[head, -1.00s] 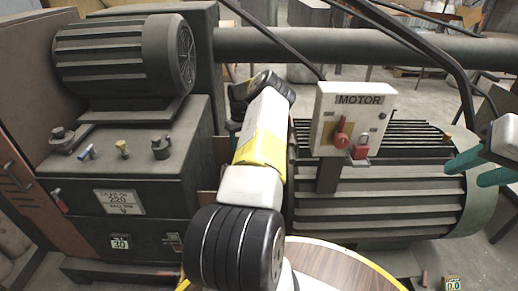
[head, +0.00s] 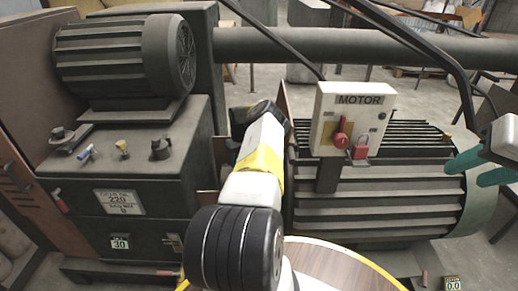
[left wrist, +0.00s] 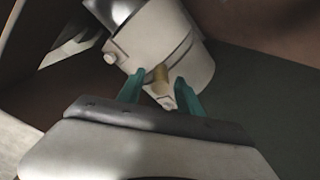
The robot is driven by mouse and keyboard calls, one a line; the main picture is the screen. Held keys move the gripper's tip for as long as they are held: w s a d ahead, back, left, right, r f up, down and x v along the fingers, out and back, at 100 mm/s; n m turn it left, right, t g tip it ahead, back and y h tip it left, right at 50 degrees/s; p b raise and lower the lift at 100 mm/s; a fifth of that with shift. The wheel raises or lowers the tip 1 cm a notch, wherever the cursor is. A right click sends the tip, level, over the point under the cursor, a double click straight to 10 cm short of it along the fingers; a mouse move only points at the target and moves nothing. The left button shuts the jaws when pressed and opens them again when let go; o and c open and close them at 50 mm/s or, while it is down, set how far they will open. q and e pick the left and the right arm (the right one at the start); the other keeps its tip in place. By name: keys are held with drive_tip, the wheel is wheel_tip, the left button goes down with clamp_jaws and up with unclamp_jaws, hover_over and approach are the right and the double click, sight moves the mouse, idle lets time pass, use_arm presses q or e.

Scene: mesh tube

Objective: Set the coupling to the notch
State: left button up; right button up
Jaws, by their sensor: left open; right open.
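My right gripper (head: 478,170) is open at the right edge, in front of the motor's end. I cannot make out the notch.
The ribbed motor (head: 380,195) stands right of my left arm, with a MOTOR switch box (head: 352,118) carrying a red knob and red padlock. A dark cabinet (head: 70,215) with a smaller motor (head: 110,55) on top stands left. A thick pipe (head: 420,48) crosses behind.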

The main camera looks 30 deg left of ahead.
use_arm(q)
clamp_jaws()
idle(1.3)
